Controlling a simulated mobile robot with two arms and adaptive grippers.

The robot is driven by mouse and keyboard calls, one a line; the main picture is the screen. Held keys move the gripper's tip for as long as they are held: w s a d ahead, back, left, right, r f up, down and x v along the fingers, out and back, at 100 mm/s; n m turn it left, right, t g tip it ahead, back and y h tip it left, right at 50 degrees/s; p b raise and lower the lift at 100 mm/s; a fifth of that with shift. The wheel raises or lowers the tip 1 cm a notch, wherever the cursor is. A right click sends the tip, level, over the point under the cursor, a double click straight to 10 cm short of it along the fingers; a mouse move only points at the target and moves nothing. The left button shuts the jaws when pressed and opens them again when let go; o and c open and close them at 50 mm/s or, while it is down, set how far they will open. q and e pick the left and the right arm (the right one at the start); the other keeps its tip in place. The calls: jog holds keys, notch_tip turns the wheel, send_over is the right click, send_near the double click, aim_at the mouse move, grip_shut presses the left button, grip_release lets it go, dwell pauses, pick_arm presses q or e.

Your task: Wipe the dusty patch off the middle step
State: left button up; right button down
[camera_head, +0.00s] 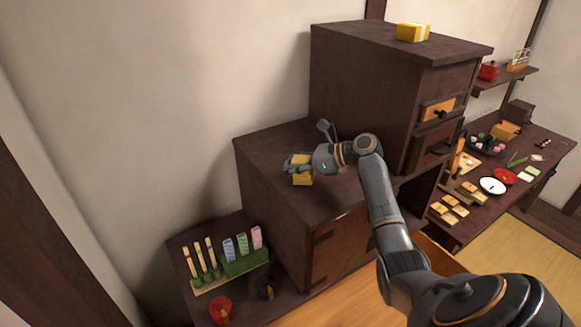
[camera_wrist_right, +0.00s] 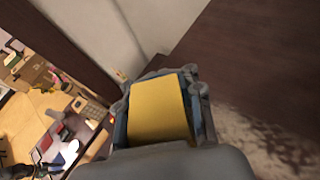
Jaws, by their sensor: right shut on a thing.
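The middle step (camera_head: 268,148) is the dark wooden top between the low step and the tall cabinet. My right gripper (camera_head: 299,168) is over it, shut on a yellow block (camera_head: 302,180), which also shows between the fingers in the right wrist view (camera_wrist_right: 158,110). I cannot tell whether the block touches the wood. A pale, speckled dusty patch (camera_wrist_right: 262,138) lies on the dark surface beside the gripper in the right wrist view. In the head view the patch is not clear. My left gripper is not in view.
The tall cabinet (camera_head: 375,75) rises right behind the middle step, with a yellow package (camera_head: 412,32) on top. The low step holds a green rack (camera_head: 240,265), a red round thing (camera_head: 221,310) and a dark object (camera_head: 264,287). A table with food stands at the right.

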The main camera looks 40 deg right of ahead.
jog(key=shift+d+r, duration=0.15)
jog(key=shift+r, duration=2.5)
notch_tip(320, 180, up, 3)
jog(key=shift+r, duration=0.1)
